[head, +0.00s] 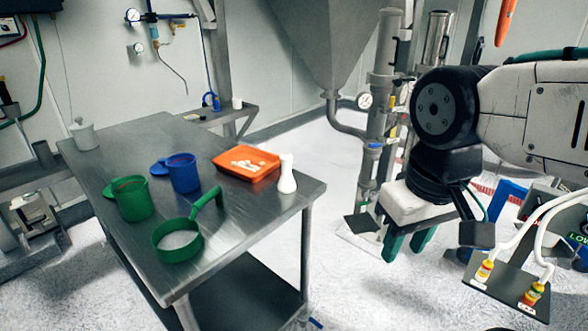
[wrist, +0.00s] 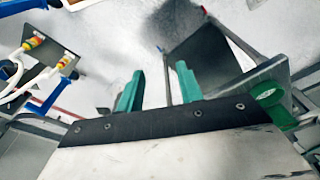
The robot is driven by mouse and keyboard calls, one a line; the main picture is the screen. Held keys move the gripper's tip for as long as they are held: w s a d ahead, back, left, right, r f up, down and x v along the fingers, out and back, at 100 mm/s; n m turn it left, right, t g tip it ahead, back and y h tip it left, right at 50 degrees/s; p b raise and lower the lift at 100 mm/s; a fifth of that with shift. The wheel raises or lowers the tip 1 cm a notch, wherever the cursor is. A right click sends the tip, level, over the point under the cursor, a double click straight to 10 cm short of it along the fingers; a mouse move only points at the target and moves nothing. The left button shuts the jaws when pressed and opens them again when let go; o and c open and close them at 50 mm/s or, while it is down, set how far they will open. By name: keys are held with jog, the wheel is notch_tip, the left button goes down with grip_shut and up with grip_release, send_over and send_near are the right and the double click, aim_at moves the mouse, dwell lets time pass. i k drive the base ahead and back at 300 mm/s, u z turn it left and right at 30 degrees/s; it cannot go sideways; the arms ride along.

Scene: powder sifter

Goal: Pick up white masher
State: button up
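The white masher (head: 287,178) stands upright near the right corner of the metal table (head: 245,230) in the head view, just right of an orange tray. I cannot make it out in the wrist view. My gripper (head: 409,244) is off the table's right side, over the floor, with its green fingers pointing down. In the wrist view my gripper (wrist: 158,88) shows its two fingers apart with nothing between them. It is open, empty and clear of the masher.
The table holds an orange tray (head: 247,164) with pale pieces, a blue cup (head: 184,173), a green cup (head: 134,199), a green sifter (head: 178,240) and a white lidded pot (head: 84,135). Pipes (head: 378,130) stand behind my gripper. Floor between gripper and table is clear.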

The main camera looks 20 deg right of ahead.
aim_at(285, 185)
jog(key=i, duration=0.35)
jog(key=u, duration=3.5)
jog(key=k, duration=0.85)
jog(key=z, duration=1.95)
jog(key=i, duration=0.5)
jog(key=z, duration=0.1)
